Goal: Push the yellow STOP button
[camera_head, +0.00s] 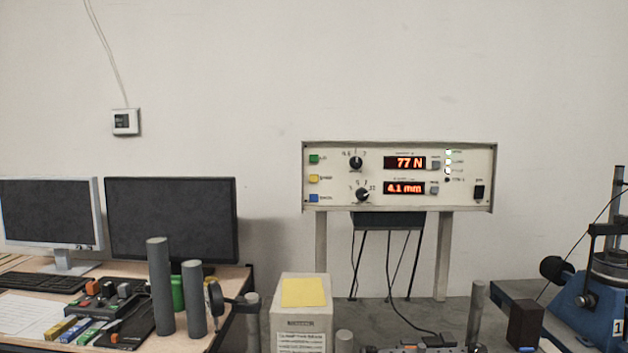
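The yellow button (314,178) is on the left side of the front panel of a cream control box (400,200). It sits between a green button (314,159) above and a blue button (314,198) below. The small labels beside the buttons are too blurred to read. Nothing covers the yellow button. Neither of my grippers can be made out in the head view.
The box stands on posts (442,255) over a grey bench, showing 77 N and 4.1 mm. Two monitors (170,218) and grey cylinders (159,290) stand left. A carton with a yellow note (303,292) stands front centre. A blue machine (585,305) is right.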

